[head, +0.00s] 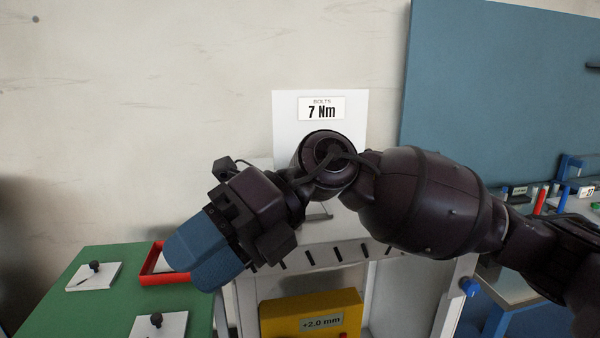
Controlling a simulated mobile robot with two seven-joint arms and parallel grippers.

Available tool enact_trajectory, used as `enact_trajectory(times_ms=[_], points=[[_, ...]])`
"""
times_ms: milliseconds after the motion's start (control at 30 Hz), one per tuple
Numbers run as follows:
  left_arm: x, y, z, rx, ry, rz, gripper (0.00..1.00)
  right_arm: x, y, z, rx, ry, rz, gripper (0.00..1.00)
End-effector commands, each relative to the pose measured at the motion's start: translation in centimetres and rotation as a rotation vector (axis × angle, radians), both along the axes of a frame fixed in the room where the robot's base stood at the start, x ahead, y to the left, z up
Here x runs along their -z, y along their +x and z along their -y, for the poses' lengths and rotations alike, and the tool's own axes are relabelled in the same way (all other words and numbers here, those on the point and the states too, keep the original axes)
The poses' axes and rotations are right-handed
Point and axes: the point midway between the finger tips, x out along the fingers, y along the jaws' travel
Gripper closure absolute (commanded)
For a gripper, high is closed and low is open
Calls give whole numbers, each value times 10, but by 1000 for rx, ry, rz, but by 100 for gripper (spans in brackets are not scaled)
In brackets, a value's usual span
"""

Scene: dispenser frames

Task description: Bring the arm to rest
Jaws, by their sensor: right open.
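My right arm (425,205) comes in from the right and reaches across the middle of the head view, bent at a joint in front of the white sign. My right gripper (200,255), with blue fingers, points down and to the left. It is open, and I see nothing held in it. In the picture it overlaps the right part of the green table and the red tray, but its height above them is unclear. My left gripper is not in view.
A red tray (163,277) and white plates with black knobs (94,275) (157,328) are on the green table (60,306). A white dispenser frame (447,310) stands behind my arm, with a yellow box (290,318) marked "+2.0 mm". A "7 Nm" sign (321,109) and blue panel (500,90) are behind.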

Motion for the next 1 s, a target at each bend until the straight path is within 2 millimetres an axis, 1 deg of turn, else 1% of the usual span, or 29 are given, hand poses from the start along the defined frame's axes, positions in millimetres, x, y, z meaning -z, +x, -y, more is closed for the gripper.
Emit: enact_trajectory(times_ms=[33, 100, 267, 433, 567, 667, 767, 867, 900, 967, 1000], points=[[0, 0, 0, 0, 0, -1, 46, -1, -3, -2, 26, 82, -75, 46], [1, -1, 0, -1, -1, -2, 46, -7, -3, -4, 72, 192, -173, 46], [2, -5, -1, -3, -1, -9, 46, -20, 8, 1, 213, 429, -395, 46], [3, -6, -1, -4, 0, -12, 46, -26, 35, 21, 408, 652, -631, 46], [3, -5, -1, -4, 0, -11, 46, -20, 62, 46, 588, 796, -810, 46], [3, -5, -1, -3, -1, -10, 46, -7, 83, 71, 743, 888, -944, 46], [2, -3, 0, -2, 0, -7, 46, 14, 103, 99, 910, 965, -1077, 46], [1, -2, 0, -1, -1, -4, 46, 42, 119, 129, 1090, 1025, -1205, 46], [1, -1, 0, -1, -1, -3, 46, 55, 124, 142, 1163, 1043, -1257, 46], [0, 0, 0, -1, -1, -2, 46, 77, 129, 161, 1277, 1064, -1331, 46], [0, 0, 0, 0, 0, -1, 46, 93, 131, 175, 1356, 1073, -1381, 46]])
